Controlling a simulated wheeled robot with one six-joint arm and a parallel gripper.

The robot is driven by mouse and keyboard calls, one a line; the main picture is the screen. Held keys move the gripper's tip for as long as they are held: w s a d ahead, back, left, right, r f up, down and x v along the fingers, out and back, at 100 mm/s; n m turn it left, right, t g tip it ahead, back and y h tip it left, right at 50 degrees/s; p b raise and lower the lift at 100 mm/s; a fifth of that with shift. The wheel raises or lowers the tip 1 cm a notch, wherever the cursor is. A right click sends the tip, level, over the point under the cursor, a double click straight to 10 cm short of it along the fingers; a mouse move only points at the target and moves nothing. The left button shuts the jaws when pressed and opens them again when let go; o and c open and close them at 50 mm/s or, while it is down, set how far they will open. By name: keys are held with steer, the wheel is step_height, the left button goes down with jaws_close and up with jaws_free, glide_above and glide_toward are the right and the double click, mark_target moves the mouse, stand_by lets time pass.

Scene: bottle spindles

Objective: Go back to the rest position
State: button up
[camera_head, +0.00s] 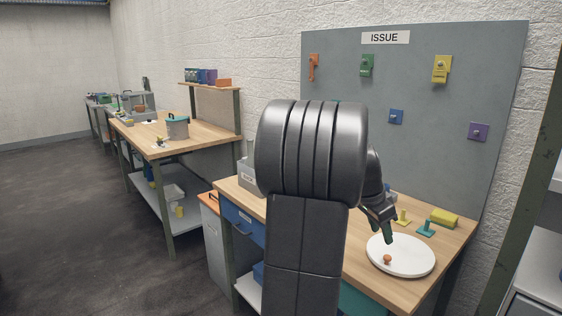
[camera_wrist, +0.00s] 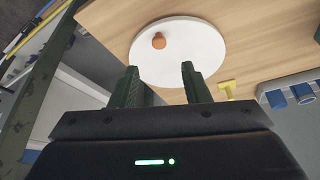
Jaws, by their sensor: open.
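My gripper (camera_head: 388,235) is above the near part of the wooden workbench, close to a round white disc (camera_head: 410,262). A small orange-brown object (camera_head: 387,259) rests on the disc. In the wrist view, my gripper (camera_wrist: 160,78) has its two green fingers spread apart with nothing between them. The white disc (camera_wrist: 200,62) and the orange-brown object (camera_wrist: 158,41) show beyond the fingertips. My arm covers the middle of the head view and hides part of the bench.
A yellow spindle (camera_head: 403,217), a teal spindle (camera_head: 426,230) and a yellow block (camera_head: 444,217) stand behind the disc. A grey ISSUE board (camera_head: 420,130) with several coloured tags rises behind the bench. Another workbench (camera_head: 190,137) stands at left. Open floor (camera_head: 60,220) lies at far left.

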mark_target(390, 257)
steer(key=x, duration=0.8)
steer(key=shift+s+d+f, duration=0.1)
steer(key=shift+f, duration=0.25)
steer(key=shift+s+d+r+p, duration=0.15)
steer(key=shift+d+p, duration=0.1)
steer(key=shift+p, duration=0.2)
steer(key=shift+s+d+n+t+p, duration=0.2)
steer(key=shift+s+n+t+p, duration=0.1)
steer(key=shift+n+p, duration=0.35)
steer(key=shift+s+d+n, duration=0.1)
steer(key=shift+d+n, duration=0.05)
steer(key=shift+n, duration=0.3)
steer(key=shift+f, duration=0.25)
